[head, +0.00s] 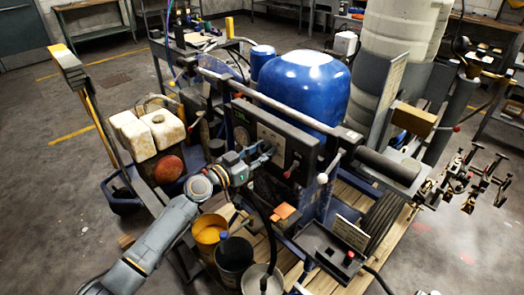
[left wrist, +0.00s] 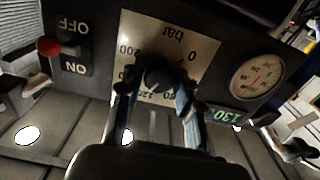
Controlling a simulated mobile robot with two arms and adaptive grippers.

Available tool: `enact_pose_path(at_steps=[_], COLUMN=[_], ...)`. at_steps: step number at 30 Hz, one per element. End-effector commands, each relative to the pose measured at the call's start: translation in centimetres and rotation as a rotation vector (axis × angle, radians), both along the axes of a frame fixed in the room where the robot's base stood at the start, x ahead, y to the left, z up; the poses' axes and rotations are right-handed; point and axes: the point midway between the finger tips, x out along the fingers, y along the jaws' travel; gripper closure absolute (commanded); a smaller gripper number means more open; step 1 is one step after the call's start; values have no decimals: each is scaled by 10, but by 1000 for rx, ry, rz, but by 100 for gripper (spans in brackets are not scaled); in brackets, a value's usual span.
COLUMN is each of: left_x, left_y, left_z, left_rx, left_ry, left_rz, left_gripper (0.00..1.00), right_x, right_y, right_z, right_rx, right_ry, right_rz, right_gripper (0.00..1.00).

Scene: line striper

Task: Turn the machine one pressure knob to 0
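The line striper (head: 300,85) with its blue tank stands in the middle of the head view. Its dark control panel (head: 243,118) faces me and bears a pale dial plate, which shows upside down in the left wrist view (left wrist: 205,48) with "bar", 0 and 200. The dark pressure knob (left wrist: 163,74) sits at the plate's middle; its pointer setting is too dark to read. My left gripper (head: 266,157) is at the plate. In the left wrist view its fingers (left wrist: 155,95) are apart, one each side of the knob; contact is unclear. My right gripper is out of view.
Beside the plate are a red-tipped ON/OFF switch (left wrist: 48,46), a round gauge (left wrist: 257,77) and a green display (left wrist: 222,115). Buckets (head: 234,255) stand below my left arm. White canisters (head: 163,128) are left of the panel. Open floor lies at the far left.

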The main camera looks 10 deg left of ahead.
Motion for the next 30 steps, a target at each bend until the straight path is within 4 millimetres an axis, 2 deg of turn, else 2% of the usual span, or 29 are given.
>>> enact_pose_path(at_steps=[1,3,4,17,30], left_x=[0,0,0,0,-1], left_y=[0,0,0,0,-1], left_z=[0,0,0,-1,0], left_rx=[0,0,0,-75,-384], left_ry=[0,0,0,48,253], left_rz=[0,0,0,1,0], left_gripper=[82,97,100,100,100], right_x=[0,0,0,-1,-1], right_y=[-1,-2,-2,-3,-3], right_z=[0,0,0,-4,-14], right_rx=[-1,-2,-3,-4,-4], right_ry=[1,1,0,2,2], right_rz=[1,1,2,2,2], right_gripper=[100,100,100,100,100])
